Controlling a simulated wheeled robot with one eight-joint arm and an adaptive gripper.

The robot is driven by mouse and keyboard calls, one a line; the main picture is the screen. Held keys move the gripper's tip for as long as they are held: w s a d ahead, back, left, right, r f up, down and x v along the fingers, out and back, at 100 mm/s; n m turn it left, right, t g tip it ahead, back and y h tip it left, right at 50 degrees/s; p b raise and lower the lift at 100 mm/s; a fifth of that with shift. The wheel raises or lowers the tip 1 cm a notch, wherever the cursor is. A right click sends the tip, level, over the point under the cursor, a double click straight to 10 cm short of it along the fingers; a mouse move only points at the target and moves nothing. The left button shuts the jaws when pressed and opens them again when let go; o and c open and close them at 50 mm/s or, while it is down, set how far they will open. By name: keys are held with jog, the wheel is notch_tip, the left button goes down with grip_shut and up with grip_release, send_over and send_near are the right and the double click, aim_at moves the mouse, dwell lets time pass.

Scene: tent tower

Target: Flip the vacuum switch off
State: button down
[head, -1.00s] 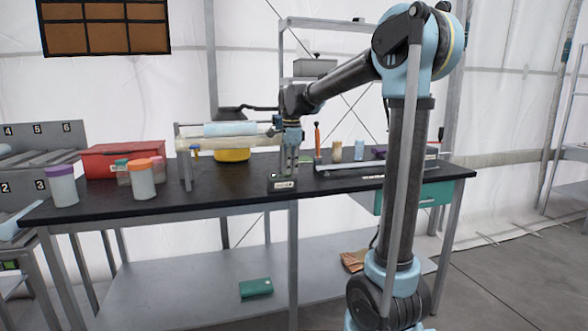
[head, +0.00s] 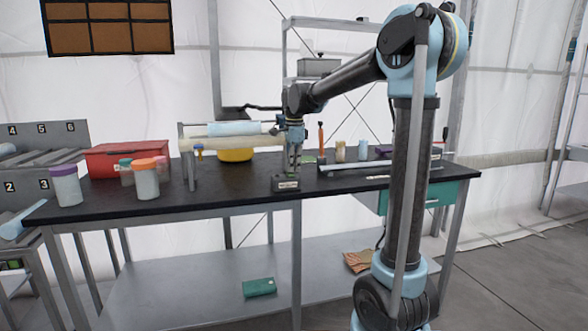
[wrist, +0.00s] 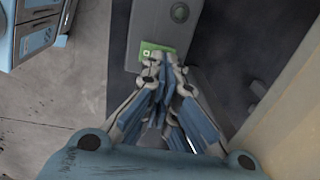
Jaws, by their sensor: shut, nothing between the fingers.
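A small grey box with a pale label (head: 286,184) sits at the front edge of the black table, and I take it to be the vacuum switch's housing. In the wrist view the grey box (wrist: 146,22) lies just beyond my fingertips, with a green patch (wrist: 158,49) and a round dark feature (wrist: 180,12) on it. My gripper (head: 293,168) points down at the box, shut and empty. In the wrist view its fingertips (wrist: 164,66) are together and overlap the near edge of the green patch. Whether they touch the box, and the lever's position, I cannot tell.
The black table (head: 235,196) holds a rail stand with a pale blue roll (head: 233,128) left of my gripper. A red box (head: 125,160) and lidded jars (head: 146,180) stand further left. A long grey bar (head: 355,166) and small bottles are on the right.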

notch_tip(320, 180, up, 14)
jog(key=s, duration=0.2)
jog(key=shift+s+d+f, duration=0.15)
jog(key=shift+s+d, duration=0.05)
jog(key=shift+d, duration=0.25)
jog(key=s+d+f+n, duration=0.4)
jog(key=s+d+f, duration=0.25)
jog(key=d, duration=0.25)
jog(key=s+d+f+n, duration=0.5)
jog(key=s+d+f, duration=0.1)
jog(key=s+f, duration=0.6)
jog(key=s+d+f+n+t, duration=0.1)
jog(key=s+d+f+n, duration=0.4)
jog(key=s+f, duration=0.7)
notch_tip(320, 180, down, 4)
jog(key=shift+s+d+r+n+t, duration=0.2)
jog(key=shift+d+r+n+t, duration=0.15)
jog(key=shift+d, duration=0.8)
jog(key=shift+f, duration=0.1)
